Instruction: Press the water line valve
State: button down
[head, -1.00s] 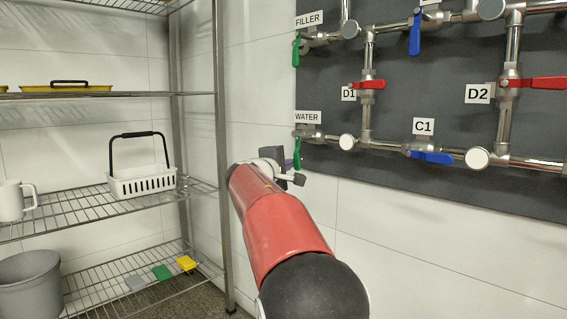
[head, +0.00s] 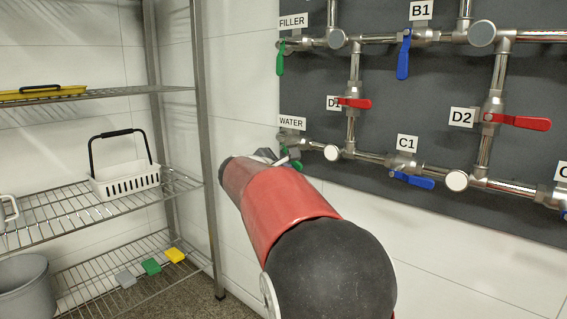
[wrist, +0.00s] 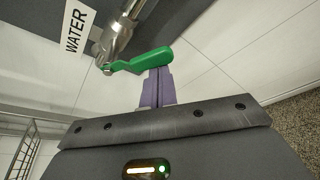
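The water line valve's green handle (wrist: 145,62) is in the middle of the wrist view, beside the WATER label (wrist: 74,32). It extends to the right from the metal valve body (wrist: 120,38). My gripper's purple fingers (wrist: 157,76) are together with nothing between them. Their tips are at the underside of the handle in that picture and seem to touch it. In the head view the WATER label (head: 291,123) is above the valve, and only bits of the green handle (head: 298,165) show past my gripper and arm.
The FILLER valve's green handle (head: 280,59) hangs above. Red D1 (head: 355,103) and blue C1 (head: 411,180) handles are to the right on the dark panel (head: 440,92). A wire shelf unit (head: 205,150) with a white basket (head: 126,180) stands close on the left.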

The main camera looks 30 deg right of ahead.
jog(key=shift+s+d+r, duration=0.2)
jog(key=shift+s+r, duration=0.35)
jog(key=shift+r, duration=0.3)
jog(key=shift+s+d+r+p, duration=0.1)
jog(key=shift+s+r+p, duration=0.05)
jog(key=shift+r+p, duration=0.4)
jog(key=shift+r, duration=0.3)
notch_tip(320, 180, down, 6)
jog(key=b, duration=0.4)
jog(key=s+a+r, duration=0.3)
jog(key=a+r, duration=0.1)
jog(key=a, duration=0.5)
jog(key=shift+r+p, duration=0.3)
jog(key=shift+p, duration=0.05)
